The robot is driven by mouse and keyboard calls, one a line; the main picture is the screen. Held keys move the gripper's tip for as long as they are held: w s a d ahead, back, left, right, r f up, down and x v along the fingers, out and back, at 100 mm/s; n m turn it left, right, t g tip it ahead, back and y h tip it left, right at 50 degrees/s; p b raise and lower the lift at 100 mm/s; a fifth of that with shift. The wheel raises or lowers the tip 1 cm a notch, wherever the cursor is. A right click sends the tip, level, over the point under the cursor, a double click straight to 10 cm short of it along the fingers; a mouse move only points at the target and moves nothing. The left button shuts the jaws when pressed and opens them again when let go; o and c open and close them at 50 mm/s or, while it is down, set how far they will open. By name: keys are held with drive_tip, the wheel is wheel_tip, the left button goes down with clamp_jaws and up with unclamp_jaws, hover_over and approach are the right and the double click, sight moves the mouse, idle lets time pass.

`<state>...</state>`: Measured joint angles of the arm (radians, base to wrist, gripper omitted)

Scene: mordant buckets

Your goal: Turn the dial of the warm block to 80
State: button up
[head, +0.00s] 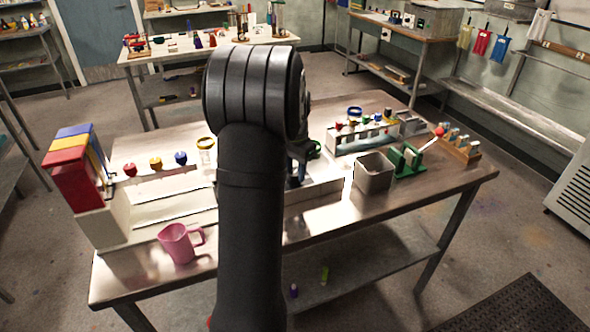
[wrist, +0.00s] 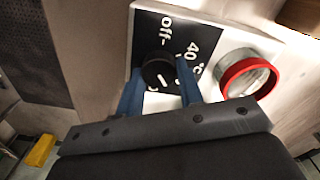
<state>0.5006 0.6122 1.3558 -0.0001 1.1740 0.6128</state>
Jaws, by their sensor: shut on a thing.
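The warm block (wrist: 148,22) is a white body with a black panel in the wrist view. The panel carries the white words "off" and "40 °C"; no 80 mark shows. Its round black dial (wrist: 157,72) has a white line on it, but I cannot tell exactly which mark it points to. My gripper (wrist: 160,76) has its blue fingers on either side of the dial, shut on it. The lower part of the dial is hidden by the gripper. In the head view, my arm covers most of the block and the dial.
A red-rimmed jar (wrist: 246,74) stands close to the right of the dial. In the head view, a grey bin (head: 374,172) and a green stand (head: 404,161) are to the right. A pink jug (head: 178,244) stands at the front left.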

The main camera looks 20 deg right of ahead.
drive_tip(key=m, duration=0.4)
drive_tip(key=shift+r, duration=0.1)
drive_tip(key=shift+s+m, duration=0.1)
drive_tip(key=shift+m, duration=1.7)
drive_tip(key=o, duration=1)
drive_tip(key=shift+c, duration=0.2)
wheel_tip(320, 180, up, 17)
drive_tip(key=shift+r, duration=0.2)
drive_tip(key=shift+f, duration=0.1)
wheel_tip(320, 180, down, 17)
drive_tip(key=shift+f, duration=0.2)
